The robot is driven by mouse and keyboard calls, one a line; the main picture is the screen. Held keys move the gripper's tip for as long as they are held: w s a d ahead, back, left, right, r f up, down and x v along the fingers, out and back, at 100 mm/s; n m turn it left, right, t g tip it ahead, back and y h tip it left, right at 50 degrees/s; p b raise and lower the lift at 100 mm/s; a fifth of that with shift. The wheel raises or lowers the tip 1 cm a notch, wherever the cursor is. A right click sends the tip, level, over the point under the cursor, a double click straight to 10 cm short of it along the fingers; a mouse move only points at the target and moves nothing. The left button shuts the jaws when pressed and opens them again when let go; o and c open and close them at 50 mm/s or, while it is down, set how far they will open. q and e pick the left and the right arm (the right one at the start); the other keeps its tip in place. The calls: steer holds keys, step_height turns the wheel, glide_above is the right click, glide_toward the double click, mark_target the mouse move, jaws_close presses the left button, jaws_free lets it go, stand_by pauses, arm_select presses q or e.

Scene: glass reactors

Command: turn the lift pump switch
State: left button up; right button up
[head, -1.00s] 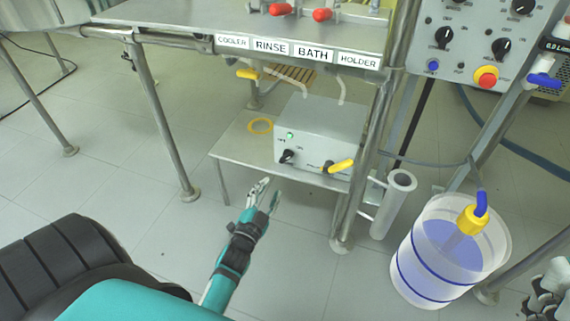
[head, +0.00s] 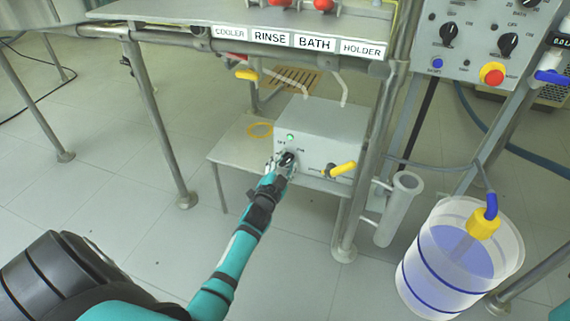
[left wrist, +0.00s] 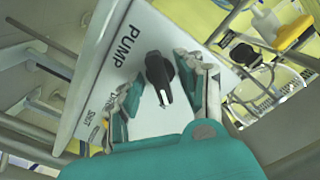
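The switch is a black rotary knob (left wrist: 160,78) on a white panel (left wrist: 125,60) printed "PUMP" in the left wrist view. In the head view the knob (head: 289,158) is on the front of a grey box (head: 322,128) on the low shelf, below a green light. My left gripper (head: 281,166) is at the box front. In the left wrist view its fingers (left wrist: 166,88) are open, one on each side of the knob, with gaps of panel between. The knob's white pointer line faces the palm. My right gripper is not in view.
A yellow-handled valve (head: 341,169) is on the box front, right of the knob. A metal table leg (head: 372,150) stands right of the box. A bucket of blue liquid (head: 458,250) and a control panel (head: 475,40) are at the right. Floor left of the shelf is clear.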

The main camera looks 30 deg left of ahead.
arm_select(q)
steer(key=shift+c, duration=0.3)
jaws_close()
